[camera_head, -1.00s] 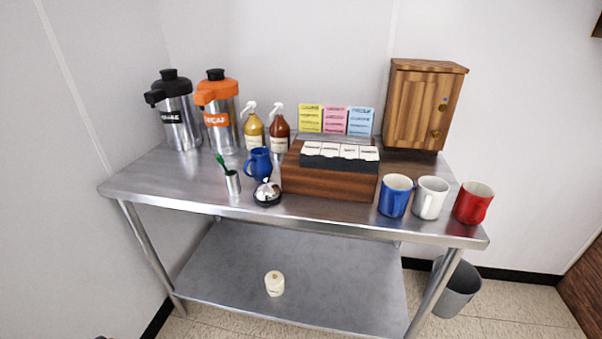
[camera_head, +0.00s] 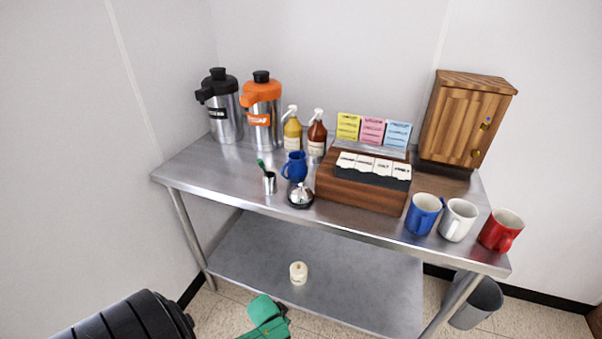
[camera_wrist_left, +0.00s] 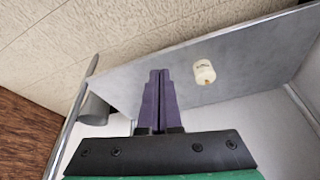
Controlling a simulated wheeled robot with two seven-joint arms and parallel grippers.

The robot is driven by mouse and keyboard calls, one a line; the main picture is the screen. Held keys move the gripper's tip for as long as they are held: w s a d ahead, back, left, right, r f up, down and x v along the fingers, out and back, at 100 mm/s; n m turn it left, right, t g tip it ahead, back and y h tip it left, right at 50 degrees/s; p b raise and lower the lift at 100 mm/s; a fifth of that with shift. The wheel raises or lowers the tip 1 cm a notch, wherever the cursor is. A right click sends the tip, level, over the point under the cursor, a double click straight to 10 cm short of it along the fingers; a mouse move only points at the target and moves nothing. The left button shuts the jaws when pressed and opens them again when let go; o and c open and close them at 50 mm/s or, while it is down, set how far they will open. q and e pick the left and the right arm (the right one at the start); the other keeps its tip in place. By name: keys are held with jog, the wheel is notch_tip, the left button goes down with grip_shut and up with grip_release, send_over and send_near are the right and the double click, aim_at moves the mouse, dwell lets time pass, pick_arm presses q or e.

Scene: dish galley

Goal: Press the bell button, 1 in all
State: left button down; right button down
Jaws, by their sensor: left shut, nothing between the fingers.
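The bell (camera_head: 300,196) is a small silver dome on a black base. It stands near the front edge of the steel table (camera_head: 200,175), right of a small metal cup and in front of a blue pitcher. Green and black parts of my left arm show at the bottom of the head view, below and in front of the table. My left gripper (camera_wrist_left: 158,75) is shut and empty in the left wrist view, with its dark fingers together against the lower shelf behind. The bell is not in the left wrist view. My right gripper is in neither view.
A metal cup (camera_head: 269,183) with a green item, a blue pitcher (camera_head: 294,168) and a wooden packet box (camera_head: 355,192) crowd the bell. Three mugs stand at right. A cream canister (camera_head: 298,273) sits on the lower shelf. Floor in front is open.

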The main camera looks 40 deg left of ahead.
pick_arm(q)
jog(key=w+r+n+t+h+p, duration=0.1)
jog(key=w+r+p, duration=0.2)
jog(key=w+r, duration=0.75)
jog(key=w+r+n+t+p, duration=0.1)
jog(key=w+r+p, duration=0.25)
jog(key=r, duration=1.45)
jog(key=w+a+r+n+t, duration=0.1)
jog(key=w+a+r+n, duration=0.1)
jog(key=a+r, duration=0.2)
jog(key=w+a+r+n+t+p, duration=0.1)
jog(key=w+a+r+n, duration=0.1)
jog(key=r, duration=0.7)
jog(key=w+a+r+n+t+y+p, duration=0.1)
jog(key=w+a+r+n, duration=0.1)
jog(key=w+a+r, duration=0.2)
notch_tip(320, 180, up, 3)
jog(key=shift+a+n, duration=0.3)
jog(key=shift+a, duration=0.75)
jog(key=shift+w+f, duration=0.1)
